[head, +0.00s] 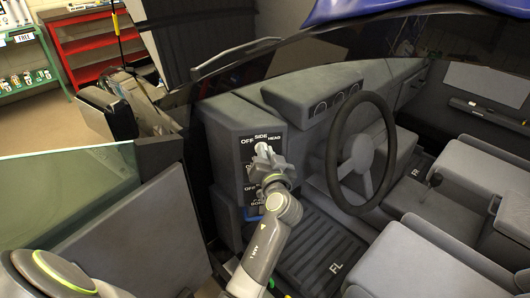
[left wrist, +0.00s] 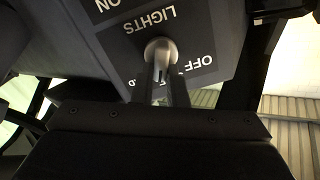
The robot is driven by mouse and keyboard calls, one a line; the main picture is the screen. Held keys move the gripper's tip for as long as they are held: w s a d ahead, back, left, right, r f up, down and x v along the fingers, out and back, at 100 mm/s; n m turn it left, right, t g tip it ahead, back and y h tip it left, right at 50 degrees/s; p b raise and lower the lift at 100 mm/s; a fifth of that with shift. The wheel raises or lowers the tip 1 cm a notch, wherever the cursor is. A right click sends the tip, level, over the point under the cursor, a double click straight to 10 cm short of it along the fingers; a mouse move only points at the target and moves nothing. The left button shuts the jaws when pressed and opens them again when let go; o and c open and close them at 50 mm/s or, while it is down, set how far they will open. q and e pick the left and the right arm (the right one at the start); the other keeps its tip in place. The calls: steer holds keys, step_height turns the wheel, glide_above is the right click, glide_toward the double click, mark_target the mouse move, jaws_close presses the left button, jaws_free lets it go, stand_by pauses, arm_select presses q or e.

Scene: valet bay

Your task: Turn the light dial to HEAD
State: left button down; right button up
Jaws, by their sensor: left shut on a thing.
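The light dial (left wrist: 161,50) is a round grey knob on a black label plate (left wrist: 135,42) marked LIGHTS and OFF, upside down in the left wrist view. In the head view the plate's top row reads OFF, SIDE, HEAD (head: 263,138) on the dash left of the steering wheel. My left gripper (head: 263,153) reaches the panel just below that row and is shut on the dial; its fingers (left wrist: 161,85) also show in the left wrist view. The fingers hide the dial's pointer, so I cannot tell its setting. My right gripper is not in view.
The steering wheel (head: 362,152) stands right of my left gripper. More labelled controls lie below on the same panel, partly behind my gripper. The open door with its glass (head: 65,190) is at left. A floor mat (head: 330,250) lies below, with seats at right.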

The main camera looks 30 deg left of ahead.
arm_select(q)
steer(key=shift+w+d+m, duration=0.1)
steer(key=shift+m, duration=1.1)
steer(key=shift+f+m+p, duration=0.1)
steer(key=shift+m+p, duration=0.25)
steer(key=shift+m, duration=0.35)
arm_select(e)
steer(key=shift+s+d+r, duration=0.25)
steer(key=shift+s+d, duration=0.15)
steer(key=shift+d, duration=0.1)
arm_select(q)
steer(key=shift+d, duration=0.1)
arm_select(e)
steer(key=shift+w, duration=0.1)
arm_select(q)
steer(key=shift+m, duration=0.3)
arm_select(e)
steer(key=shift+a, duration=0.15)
arm_select(q)
steer(key=c, duration=1.4)
jaws_free()
steer(key=shift+w, duration=0.1)
steer(key=shift+c, duration=0.2)
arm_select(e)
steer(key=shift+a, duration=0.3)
arm_select(q)
steer(key=shift+f, duration=0.1)
